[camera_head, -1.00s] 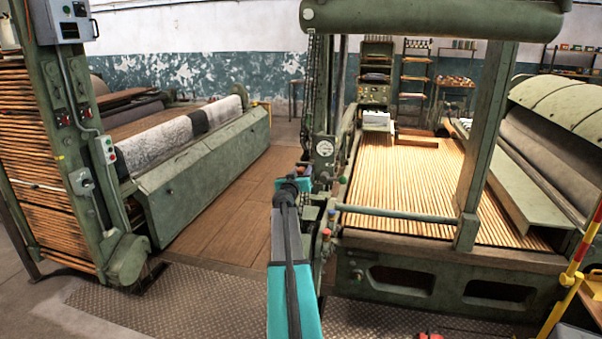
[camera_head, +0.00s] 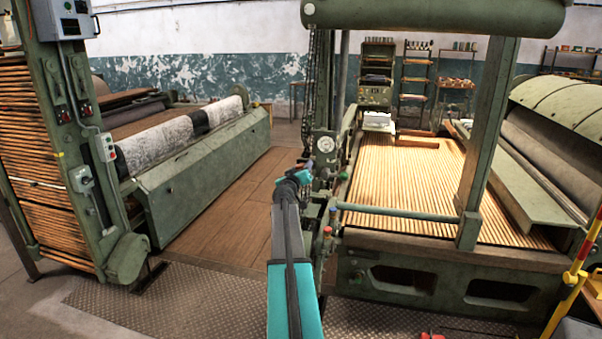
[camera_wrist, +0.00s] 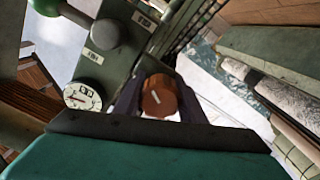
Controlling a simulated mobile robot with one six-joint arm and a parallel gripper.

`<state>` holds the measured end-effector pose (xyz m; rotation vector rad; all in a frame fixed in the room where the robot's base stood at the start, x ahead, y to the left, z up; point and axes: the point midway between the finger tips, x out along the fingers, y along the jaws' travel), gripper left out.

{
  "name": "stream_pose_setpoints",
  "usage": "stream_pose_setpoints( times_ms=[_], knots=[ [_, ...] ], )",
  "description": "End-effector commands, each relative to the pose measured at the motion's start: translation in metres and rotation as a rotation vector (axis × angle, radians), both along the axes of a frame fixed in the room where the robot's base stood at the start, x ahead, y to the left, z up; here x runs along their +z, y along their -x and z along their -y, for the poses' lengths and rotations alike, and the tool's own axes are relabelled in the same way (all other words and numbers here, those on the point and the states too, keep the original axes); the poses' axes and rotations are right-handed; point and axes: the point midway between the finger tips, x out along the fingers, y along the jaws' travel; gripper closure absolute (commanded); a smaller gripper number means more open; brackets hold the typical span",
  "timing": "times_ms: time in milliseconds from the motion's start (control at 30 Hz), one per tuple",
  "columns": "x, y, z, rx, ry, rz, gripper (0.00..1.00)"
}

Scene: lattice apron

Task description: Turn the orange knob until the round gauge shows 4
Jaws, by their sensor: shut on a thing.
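The orange knob (camera_wrist: 160,96), brownish with a pale line across its face, shows in the wrist view between the dark fingers of my gripper (camera_wrist: 157,100). My gripper is shut on it. The round gauge (camera_wrist: 82,96), with a white face, is left of the knob on the same green panel. Its needle and figures are too small to read surely. In the head view the gauge (camera_head: 326,144) is on the green post, just above and right of my wrist. The knob cannot be made out there.
A slatted bed (camera_head: 410,180) lies to the right.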

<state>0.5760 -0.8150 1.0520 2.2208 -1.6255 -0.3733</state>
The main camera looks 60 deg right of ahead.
Motion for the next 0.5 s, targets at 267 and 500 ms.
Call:
stream_pose_setpoints(
  times_ms=[267,500],
  knots=[
    [0.0030,0.0034,0.0050,-0.010,0.059,-0.169,0.86],
    [0.0047,0.0034,0.0052,-0.011,0.108,-0.322,0.86]
  ],
)
